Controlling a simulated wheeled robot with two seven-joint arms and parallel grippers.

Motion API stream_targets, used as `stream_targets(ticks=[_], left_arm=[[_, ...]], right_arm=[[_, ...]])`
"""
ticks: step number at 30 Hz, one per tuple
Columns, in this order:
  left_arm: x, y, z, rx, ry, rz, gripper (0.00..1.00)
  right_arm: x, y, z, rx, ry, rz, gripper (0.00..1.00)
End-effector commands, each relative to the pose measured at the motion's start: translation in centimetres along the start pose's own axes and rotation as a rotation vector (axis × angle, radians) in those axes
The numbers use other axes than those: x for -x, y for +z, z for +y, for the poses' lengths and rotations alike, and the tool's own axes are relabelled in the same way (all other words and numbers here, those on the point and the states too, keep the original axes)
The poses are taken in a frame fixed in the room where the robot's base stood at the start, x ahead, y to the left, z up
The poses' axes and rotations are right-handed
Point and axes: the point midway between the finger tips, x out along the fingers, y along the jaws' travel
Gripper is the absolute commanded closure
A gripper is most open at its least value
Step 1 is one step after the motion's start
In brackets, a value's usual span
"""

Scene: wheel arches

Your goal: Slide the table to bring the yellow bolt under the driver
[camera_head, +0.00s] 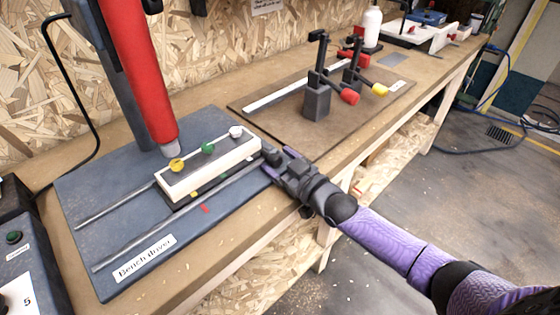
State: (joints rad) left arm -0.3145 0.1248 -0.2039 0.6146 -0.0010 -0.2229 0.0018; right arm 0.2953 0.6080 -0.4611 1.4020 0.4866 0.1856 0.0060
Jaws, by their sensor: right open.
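The sliding table (212,175) is a pale block with a dark top strip, on two metal rails of the blue-grey base plate. The yellow bolt (177,165), a green bolt (208,149) and a white bolt (236,132) stand on it in a row. The red driver (138,72) hangs above the table's left end. Its grey tip appears just above and slightly left of the yellow bolt; exact alignment cannot be told. My right gripper (272,165) is open at the table's right end, its fingers about a dark knob; contact is unclear. My left gripper is out of view.
A red mark (204,209) lies on the base plate before the table. Toggle clamps (317,98) with red and yellow tips stand on a brown board to the right. A control box (18,262) is at the lower left. Bare rail shows left of the table.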

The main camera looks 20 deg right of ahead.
Motion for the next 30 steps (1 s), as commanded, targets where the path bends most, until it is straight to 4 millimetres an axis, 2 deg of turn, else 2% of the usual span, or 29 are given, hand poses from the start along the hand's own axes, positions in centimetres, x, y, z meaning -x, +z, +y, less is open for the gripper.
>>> stream_targets(ticks=[5, 15, 18, 22, 30], left_arm=[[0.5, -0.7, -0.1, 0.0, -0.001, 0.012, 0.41], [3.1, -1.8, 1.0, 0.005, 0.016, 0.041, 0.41], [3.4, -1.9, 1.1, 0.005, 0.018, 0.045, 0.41], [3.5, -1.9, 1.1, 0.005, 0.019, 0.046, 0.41], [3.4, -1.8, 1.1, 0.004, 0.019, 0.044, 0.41]], right_arm=[[1.0, -0.1, 0.0, -0.001, 0.0, -0.001, 0.22], [7.9, -0.3, 0.1, 0.0, 0.0, -0.004, 0.22], [9.3, -0.1, 0.1, 0.0, 0.001, -0.002, 0.22], [10.0, 0.0, 0.1, 0.001, 0.001, -0.001, 0.22], [10.0, 0.0, 0.0, 0.0, 0.001, 0.0, 0.22]])
